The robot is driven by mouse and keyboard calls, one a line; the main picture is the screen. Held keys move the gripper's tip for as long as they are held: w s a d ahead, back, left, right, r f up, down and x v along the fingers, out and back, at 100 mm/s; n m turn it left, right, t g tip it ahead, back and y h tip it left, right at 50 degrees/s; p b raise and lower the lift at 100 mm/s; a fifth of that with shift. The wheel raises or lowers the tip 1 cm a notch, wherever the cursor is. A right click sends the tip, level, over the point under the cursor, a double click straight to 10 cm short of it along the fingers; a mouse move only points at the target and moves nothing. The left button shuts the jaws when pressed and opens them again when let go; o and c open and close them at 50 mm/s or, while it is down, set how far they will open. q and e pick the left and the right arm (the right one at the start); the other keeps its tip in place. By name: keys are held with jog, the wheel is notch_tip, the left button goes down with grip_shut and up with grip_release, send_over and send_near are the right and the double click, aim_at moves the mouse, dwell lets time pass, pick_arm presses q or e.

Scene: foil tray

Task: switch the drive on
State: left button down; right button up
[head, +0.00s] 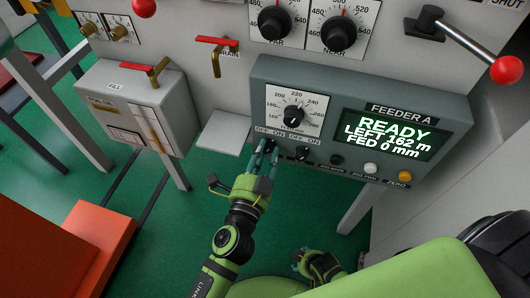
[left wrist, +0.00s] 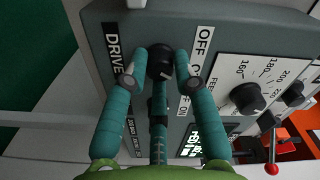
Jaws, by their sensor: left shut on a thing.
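The drive switch is a small black knob (left wrist: 160,62) on the grey Feeder A panel (head: 262,92), beside a DRIVE label and OFF and ON marks in the left wrist view. A pale mark shows on its lower part; which setting it points at I cannot tell for sure. My left gripper (head: 266,152) is shut on this knob, one teal finger on each side. It mostly hides the knob in the head view. My right gripper (head: 300,262) is low in the head view, away from the panel, its jaws unclear.
The screen (head: 384,134) reads READY, LEFT 162 m, FED 0 mm. A second OFF/ON switch (head: 307,154) sits just right of my left gripper, with a dial (head: 293,115) above. White (head: 370,168) and amber (head: 405,176) buttons are further right. A grey box (head: 140,105) stands left.

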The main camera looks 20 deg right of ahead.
dwell(0.3)
pick_arm(q)
jog(key=c, duration=1)
grip_release()
jog(key=v, duration=1.2)
jog(key=shift+w, duration=0.1)
